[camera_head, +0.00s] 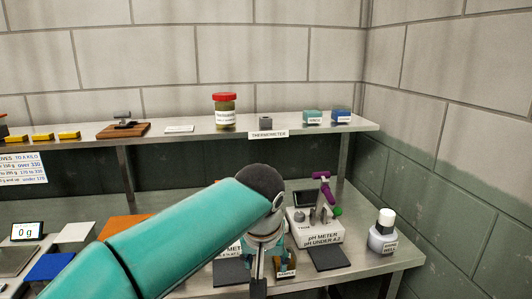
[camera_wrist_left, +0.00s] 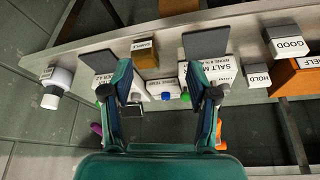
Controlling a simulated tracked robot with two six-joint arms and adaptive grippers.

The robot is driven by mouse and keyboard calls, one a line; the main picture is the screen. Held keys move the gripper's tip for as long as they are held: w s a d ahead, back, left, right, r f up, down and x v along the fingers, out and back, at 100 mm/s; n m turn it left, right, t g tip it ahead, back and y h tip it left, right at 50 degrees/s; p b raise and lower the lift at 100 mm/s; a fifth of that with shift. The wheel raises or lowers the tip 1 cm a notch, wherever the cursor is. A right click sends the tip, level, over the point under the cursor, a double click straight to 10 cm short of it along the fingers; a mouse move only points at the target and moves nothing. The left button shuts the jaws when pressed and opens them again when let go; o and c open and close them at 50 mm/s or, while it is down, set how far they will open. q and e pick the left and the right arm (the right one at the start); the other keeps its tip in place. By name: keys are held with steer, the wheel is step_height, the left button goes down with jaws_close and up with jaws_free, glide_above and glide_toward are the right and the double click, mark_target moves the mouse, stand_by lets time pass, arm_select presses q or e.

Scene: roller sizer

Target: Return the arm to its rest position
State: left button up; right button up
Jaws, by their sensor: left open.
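My left arm's teal link (camera_head: 190,235) comes in from the lower left and bends down at a dark joint. In the left wrist view my left gripper (camera_wrist_left: 151,52) is open, its two fingers apart with nothing held between them. The fingers appear over the bench with the sample block (camera_wrist_left: 146,58) and the salt meter (camera_wrist_left: 226,72) beyond. In the head view the wrist hangs just left of the pH meter (camera_head: 312,228), and the fingertips are hard to make out. My right gripper is not in view.
The pH meter carries a purple-handled piece (camera_head: 323,187). A white-capped bottle (camera_head: 383,232) stands at the bench's right end. The sample block (camera_head: 286,263) is close by the wrist. A shelf (camera_head: 75,145) runs behind, holding a red-lidded jar (camera_head: 224,112). A scale display (camera_head: 27,231) reads 0 g.

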arm_select(q)
steer(key=w+a+f+n+g+y, duration=0.1)
steer(key=w+a+f, duration=0.2)
steer(key=a+f, duration=0.3)
steer(key=s+a+f+n+g+p, duration=0.1)
steer(key=s+a+f+g, duration=0.25)
steer(key=f, duration=0.55)
steer(key=s+a+f+n+g+p, duration=0.1)
steer(key=s+a+f+g+p, duration=0.15)
steer(key=a+f, duration=0.4)
steer(key=s+d+f+t+h, duration=0.1)
steer(key=s+d+f+h, duration=0.1)
steer(key=s+f, duration=0.7)
steer(key=s+d+f+t+h, duration=0.2)
steer(key=s+f, duration=0.8)
steer(key=s, duration=0.2)
steer(key=shift+p, duration=0.45)
